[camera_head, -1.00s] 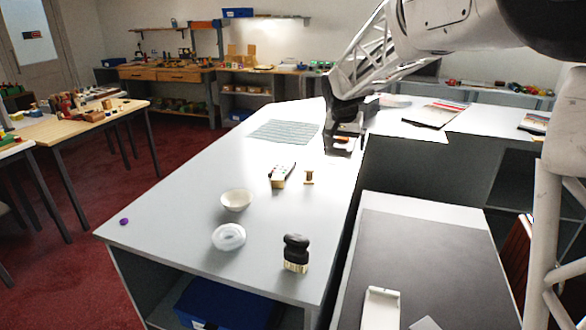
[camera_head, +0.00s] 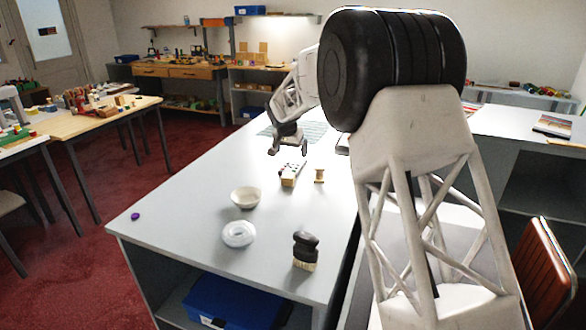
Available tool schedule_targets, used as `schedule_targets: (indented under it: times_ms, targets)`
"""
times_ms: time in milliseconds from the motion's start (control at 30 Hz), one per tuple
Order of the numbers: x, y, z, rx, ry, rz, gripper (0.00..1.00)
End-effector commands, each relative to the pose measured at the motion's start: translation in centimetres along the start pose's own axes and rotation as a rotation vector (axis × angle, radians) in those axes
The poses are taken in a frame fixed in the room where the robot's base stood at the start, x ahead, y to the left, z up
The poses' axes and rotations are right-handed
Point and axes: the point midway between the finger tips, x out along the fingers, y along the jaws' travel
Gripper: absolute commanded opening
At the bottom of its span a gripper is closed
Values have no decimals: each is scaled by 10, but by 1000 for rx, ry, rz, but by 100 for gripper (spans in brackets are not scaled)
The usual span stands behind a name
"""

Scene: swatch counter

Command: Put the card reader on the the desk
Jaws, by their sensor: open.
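A small block-like device with a dark-dotted, sloping top and tan front (camera_head: 290,176), which looks like the card reader, stands on the long pale counter (camera_head: 190,222). My gripper (camera_head: 288,151) is open, fingers apart and pointing down, just behind and above this device. It looks empty, and I cannot tell whether it touches the device. Which surface is the desk is unclear; a lower dark-topped surface at the right front is mostly hidden behind my arm.
Near the device are a wooden spool (camera_head: 319,175), a white bowl (camera_head: 245,197), a translucent round dish (camera_head: 238,233) and a black-handled brush (camera_head: 305,250). A purple piece (camera_head: 135,216) lies at the left edge. A green mat (camera_head: 311,133) lies behind.

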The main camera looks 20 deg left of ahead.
Motion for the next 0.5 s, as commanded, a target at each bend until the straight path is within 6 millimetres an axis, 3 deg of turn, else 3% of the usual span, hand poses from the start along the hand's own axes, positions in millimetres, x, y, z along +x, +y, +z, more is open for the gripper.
schedule_targets:
  times_ms: [133,500]
  targets:
    - [5,-10,0,-1,3,-2,100]
    - [7,-10,0,-1,2,-1,100]
